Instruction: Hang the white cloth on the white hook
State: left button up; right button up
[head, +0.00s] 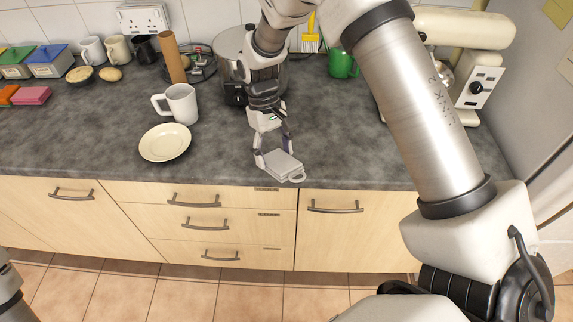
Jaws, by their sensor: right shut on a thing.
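The white cloth (284,167) looks like a small, flat, pale folded square with a loop at its right corner. My right gripper (272,151) is shut on it and holds it near the front edge of the grey worktop (225,150). I cannot tell whether the cloth touches the worktop. I cannot make out the white hook in this view. My left gripper is out of view; only a piece of my left arm shows at the lower left edge.
A white mug (181,104) and a cream plate (165,142) stand left of my right gripper. A steel pot (232,46) is behind it. A green mug (343,65) and a cream stand mixer (462,30) are at the back right. The front right worktop is clear.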

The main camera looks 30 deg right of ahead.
jog(key=w+d+r+m+t+y+b, duration=0.1)
jog(key=w+d+r+m+t+y, duration=0.4)
jog(key=m, duration=0.6)
jog(key=w+d+r+m+t+y, duration=0.1)
jog(key=w+r+m+t+y, duration=0.15)
jog(key=w+m, duration=0.6)
jog(key=d+r+m+t+h+b, duration=0.3)
jog(key=d+r+m+t+h, duration=0.45)
jog(key=m, duration=0.85)
jog(key=s+d+r+m+h+b, duration=0.2)
jog(key=s+d+m+h+b, duration=0.15)
jog(key=d+h, duration=0.45)
jog(key=s+d+r+m+h+b, duration=0.25)
jog(key=d+m+h, duration=0.3)
jog(key=d, duration=0.35)
jog(key=w+d+f+p, duration=0.1)
jog(key=w+d, duration=0.4)
jog(key=w, duration=0.3)
jog(key=shift+w+d+f, duration=0.2)
jog(key=shift+w, duration=0.15)
